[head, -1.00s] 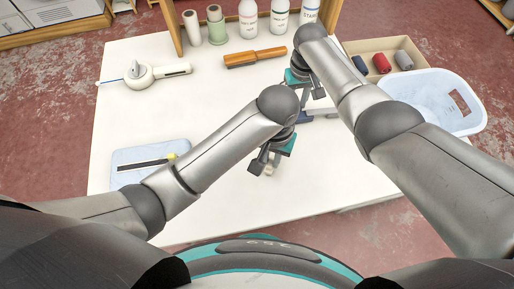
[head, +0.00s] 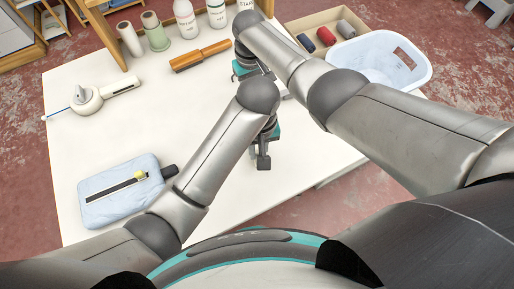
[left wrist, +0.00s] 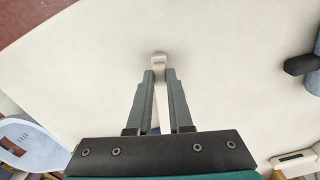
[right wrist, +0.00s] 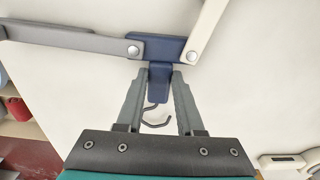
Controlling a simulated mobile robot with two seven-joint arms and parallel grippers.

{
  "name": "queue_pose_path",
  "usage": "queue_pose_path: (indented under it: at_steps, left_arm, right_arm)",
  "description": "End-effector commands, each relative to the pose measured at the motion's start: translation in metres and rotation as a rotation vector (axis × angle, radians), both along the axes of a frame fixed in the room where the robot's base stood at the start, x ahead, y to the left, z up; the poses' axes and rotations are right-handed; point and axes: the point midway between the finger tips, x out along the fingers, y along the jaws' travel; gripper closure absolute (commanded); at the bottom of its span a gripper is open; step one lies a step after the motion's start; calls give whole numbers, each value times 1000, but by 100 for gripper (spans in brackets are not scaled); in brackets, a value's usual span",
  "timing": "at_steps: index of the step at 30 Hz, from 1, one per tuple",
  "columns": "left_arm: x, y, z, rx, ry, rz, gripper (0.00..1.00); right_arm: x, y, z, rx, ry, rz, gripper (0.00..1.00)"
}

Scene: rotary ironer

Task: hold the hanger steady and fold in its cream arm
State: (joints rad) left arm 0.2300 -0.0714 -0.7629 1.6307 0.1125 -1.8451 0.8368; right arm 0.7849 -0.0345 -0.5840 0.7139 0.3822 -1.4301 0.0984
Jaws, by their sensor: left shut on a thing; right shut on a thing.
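The hanger shows best in the right wrist view. It has a blue centre piece (right wrist: 160,50), a dark hook (right wrist: 155,115), a grey arm (right wrist: 75,38) reaching left and a cream arm (right wrist: 208,28) reaching up and right. My right gripper (right wrist: 158,82) is shut on the blue centre's stem, with the hook between its fingers. My left gripper (left wrist: 160,78) is shut on the cream arm (left wrist: 160,62), whose tip sticks out past the fingers. In the head view, the left gripper (head: 263,160) is nearer me than the right gripper (head: 240,75); my arms hide most of the hanger.
The white table (head: 110,140) has free room at centre left. A light-blue pad with a black strip (head: 95,208) lies near left. A white basket (head: 378,60) is at back right.

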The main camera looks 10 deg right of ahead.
Motion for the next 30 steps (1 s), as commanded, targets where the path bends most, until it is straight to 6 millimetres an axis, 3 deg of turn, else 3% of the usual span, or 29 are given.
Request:
queue_pose_path:
  at_steps: [2,3,11,21,30]
  left_arm:
    - [1,0,0,-1,-3,0,100]
    - [1,0,0,0,-4,0,78]
    - [1,0,0,0,-2,-1,50]
    - [1,0,5,-1,-2,-1,50]
    - [3,1,55,3,-12,-5,50]
  right_arm:
    - [-1,0,-1,0,4,0,100]
    - [-1,0,-1,0,4,0,100]
    - [-1,0,-1,-1,2,0,100]
    - [0,0,0,0,1,0,100]
    - [0,0,0,-1,1,0,100]
